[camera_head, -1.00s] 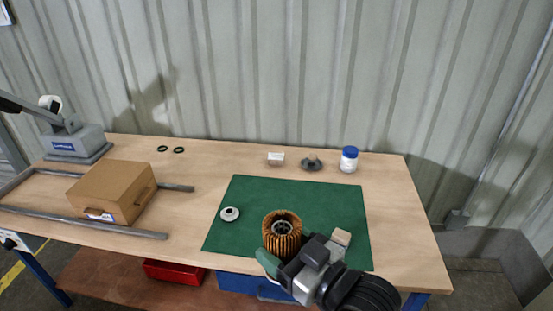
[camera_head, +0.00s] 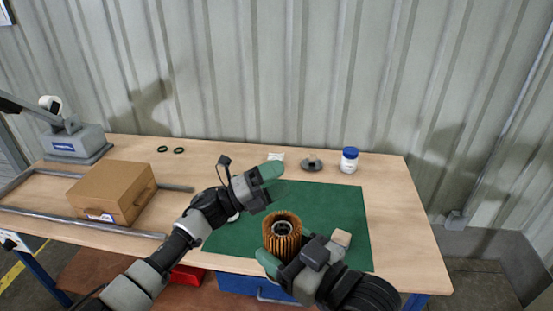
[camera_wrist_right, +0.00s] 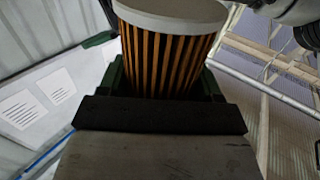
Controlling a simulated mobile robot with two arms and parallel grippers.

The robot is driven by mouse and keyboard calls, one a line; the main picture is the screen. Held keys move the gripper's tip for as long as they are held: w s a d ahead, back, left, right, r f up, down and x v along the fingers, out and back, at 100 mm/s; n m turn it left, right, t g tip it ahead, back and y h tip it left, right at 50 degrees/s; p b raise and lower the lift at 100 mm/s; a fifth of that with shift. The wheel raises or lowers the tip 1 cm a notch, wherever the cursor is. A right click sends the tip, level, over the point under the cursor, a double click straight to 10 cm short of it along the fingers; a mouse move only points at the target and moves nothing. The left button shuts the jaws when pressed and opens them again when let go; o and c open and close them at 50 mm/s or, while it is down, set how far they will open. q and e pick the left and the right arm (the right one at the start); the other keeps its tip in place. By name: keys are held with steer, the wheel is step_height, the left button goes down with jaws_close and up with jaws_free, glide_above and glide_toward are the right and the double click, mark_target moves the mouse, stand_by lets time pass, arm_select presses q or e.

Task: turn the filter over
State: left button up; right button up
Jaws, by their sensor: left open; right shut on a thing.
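The orange pleated filter (camera_head: 282,238) stands upright over the front part of the green mat, its open ring end facing up. My right gripper (camera_head: 270,262) is shut on the filter's side. In the right wrist view the filter (camera_wrist_right: 168,55) sits between the green fingers, with a pale grey end cap toward the top of the picture. My left gripper (camera_head: 276,180) is open and empty above the mat, behind and slightly left of the filter and apart from it. A white round cap on the mat is mostly hidden behind my left gripper.
The green mat (camera_head: 340,215) lies on the wooden table (camera_head: 400,215). Behind it are a small white box (camera_head: 276,156), a dark grey part (camera_head: 312,164) and a blue-lidded jar (camera_head: 349,160).

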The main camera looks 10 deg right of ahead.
arm_select(q)
steer(key=s+d+r+m+g+y, duration=0.2)
steer(key=s+d+r+m+g, duration=0.25)
steer(key=r+m+g, duration=0.45)
arm_select(e)
steer(key=shift+s, duration=0.1)
arm_select(q)
steer(key=m+t+y, duration=0.4)
steer(key=m+y, duration=1.3)
steer(key=y, duration=0.1)
glide_toward(285, 229)
steer(key=f, duration=0.6)
steer(key=s+f, duration=0.1)
steer(key=f, duration=0.2)
steer(key=shift+s+d+f, duration=0.1)
steer(key=shift+d+f, duration=0.25)
steer(key=shift+f, duration=0.05)
